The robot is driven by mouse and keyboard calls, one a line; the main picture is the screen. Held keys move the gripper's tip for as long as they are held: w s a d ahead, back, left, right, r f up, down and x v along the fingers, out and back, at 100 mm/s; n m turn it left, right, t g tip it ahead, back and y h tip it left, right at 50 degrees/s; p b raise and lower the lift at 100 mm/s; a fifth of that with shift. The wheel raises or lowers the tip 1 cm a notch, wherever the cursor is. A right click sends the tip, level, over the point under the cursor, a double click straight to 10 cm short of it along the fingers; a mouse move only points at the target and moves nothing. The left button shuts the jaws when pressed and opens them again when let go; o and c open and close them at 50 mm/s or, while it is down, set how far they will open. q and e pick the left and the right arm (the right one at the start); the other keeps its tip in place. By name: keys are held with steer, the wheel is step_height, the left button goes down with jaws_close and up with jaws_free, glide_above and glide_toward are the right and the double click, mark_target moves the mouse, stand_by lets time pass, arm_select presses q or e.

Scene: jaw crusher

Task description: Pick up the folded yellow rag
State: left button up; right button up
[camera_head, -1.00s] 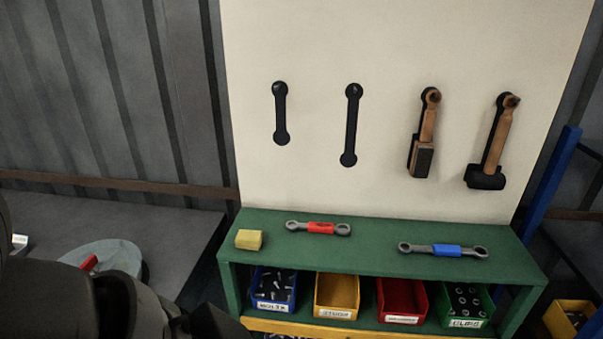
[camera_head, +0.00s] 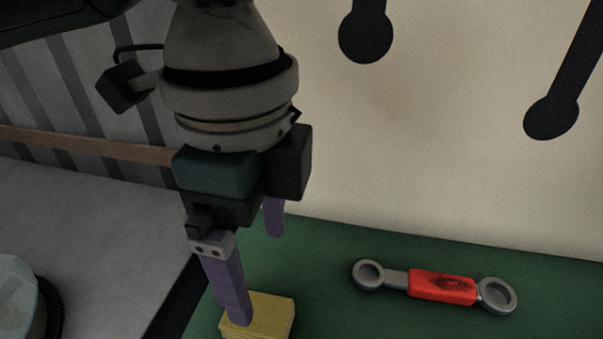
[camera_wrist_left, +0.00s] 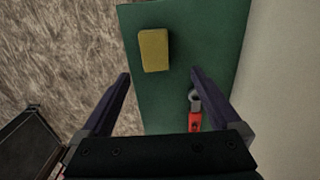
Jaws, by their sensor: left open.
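The folded yellow rag (camera_head: 268,316) is a small block-like bundle on the left end of the green bench top (camera_head: 350,300). It also shows in the left wrist view (camera_wrist_left: 154,50), beyond the fingertips and between their lines. My left gripper (camera_head: 255,265) points down in the head view with its purple fingers apart. One finger overlaps the rag's left part in the picture, hiding some of it. In the left wrist view the open jaws (camera_wrist_left: 160,78) hold nothing, and the rag lies ahead of them. My right gripper is not in view.
A double-ended ring wrench with a red grip (camera_head: 443,286) lies on the bench right of the rag; its end also shows near a finger in the left wrist view. A cream board (camera_head: 440,150) with dark tool outlines rises behind. A grey surface (camera_head: 90,220) is at left.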

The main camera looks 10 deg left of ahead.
arm_select(q)
glide_above(256, 312)
steer(key=f, duration=0.2)
steer(key=d+f, duration=0.1)
steer(key=f, duration=0.1)
steer(key=shift+w+f, duration=0.1)
steer(key=shift+f, duration=0.1)
steer(key=f, duration=0.2)
steer(key=a+f, duration=0.1)
steer(key=f, duration=0.2)
steer(key=shift+f, duration=0.15)
steer(key=shift+c, duration=0.3)
steer(key=c, duration=1.4)
